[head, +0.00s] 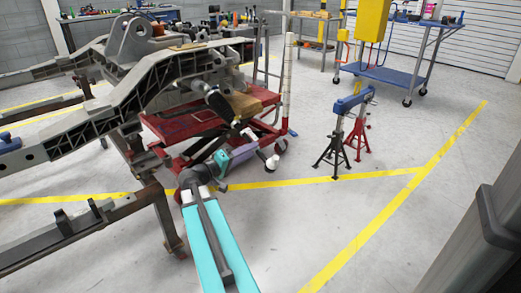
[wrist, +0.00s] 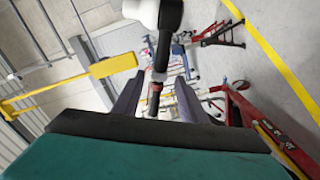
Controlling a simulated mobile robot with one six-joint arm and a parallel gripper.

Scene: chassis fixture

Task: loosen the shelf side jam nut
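My gripper (head: 258,152) is in front of the red cart, at the right end of the chassis (head: 110,110) in the head view. In the wrist view its two dark purple fingers (wrist: 155,88) stand apart. A thin dark rod (wrist: 160,65) shows between them, with space seen on both sides. The rod runs up to a thicker black and white part (wrist: 170,14) at the top edge. I cannot tell whether the rod touches a finger. A dark rod (head: 219,104) hangs at the chassis end in the head view. I cannot make out the jam nut.
The red cart (head: 190,125) stands under the chassis end, close to my arm. Two jack stands (head: 333,152) stand to the right.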

